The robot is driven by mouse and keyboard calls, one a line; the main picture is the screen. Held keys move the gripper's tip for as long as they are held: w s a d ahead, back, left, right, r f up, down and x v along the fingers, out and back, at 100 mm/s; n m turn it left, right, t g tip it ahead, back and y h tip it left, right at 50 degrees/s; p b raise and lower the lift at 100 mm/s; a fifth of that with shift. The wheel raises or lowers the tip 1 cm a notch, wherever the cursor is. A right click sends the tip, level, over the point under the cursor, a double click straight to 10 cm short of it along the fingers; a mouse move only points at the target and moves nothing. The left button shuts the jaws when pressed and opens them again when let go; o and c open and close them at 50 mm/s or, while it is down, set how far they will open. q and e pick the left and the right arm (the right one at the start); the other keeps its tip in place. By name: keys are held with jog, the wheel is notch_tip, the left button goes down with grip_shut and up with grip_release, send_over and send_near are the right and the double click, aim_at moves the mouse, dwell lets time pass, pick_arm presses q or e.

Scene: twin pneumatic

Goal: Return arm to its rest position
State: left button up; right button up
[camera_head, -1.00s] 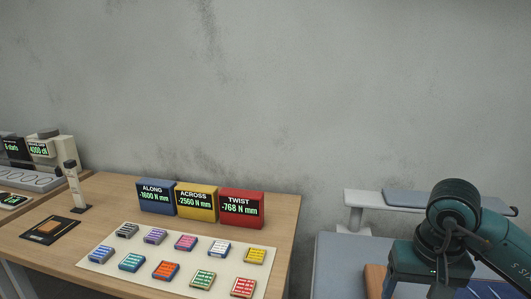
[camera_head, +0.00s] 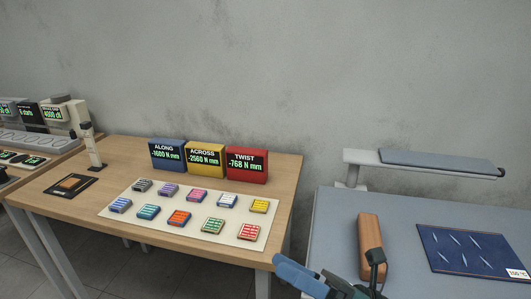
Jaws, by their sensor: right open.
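My right gripper (camera_head: 300,276) shows at the bottom edge, right of centre, in front of the gap between the wooden table and the grey bench. Its blue finger part points up and to the left, and a dark wrist part stands to its right. It is open, and nothing shows held in it. Most of my right arm is below the frame. My left gripper is not in view.
The wooden table (camera_head: 130,205) holds blue, yellow and red displays and a pale mat (camera_head: 198,228) with several coloured blocks. The grey bench (camera_head: 335,212) carries a brown block (camera_head: 370,245) and a dark blue panel (camera_head: 470,250). A raised grey pad (camera_head: 440,163) overhangs its back.

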jog(key=w+d+f+m+t+h, duration=0.1)
jog(key=d+f+m+t+h, duration=0.3)
jog(key=f+m+h, duration=0.7)
jog(key=w+d+f+m+t+h, duration=0.1)
jog(key=d+f+m+t+h, duration=0.3)
jog(key=m, duration=1.3)
jog(key=s+d+f+m+g+h, duration=0.2)
jog(key=s+f+m+g, duration=0.3)
jog(key=s+f+m, duration=0.4)
notch_tip(320, 180, down, 4)
jog(key=shift+s+d+f+m+h, duration=0.15)
jog(key=shift+s+m+h, duration=0.15)
jog(key=shift+m, duration=0.1)
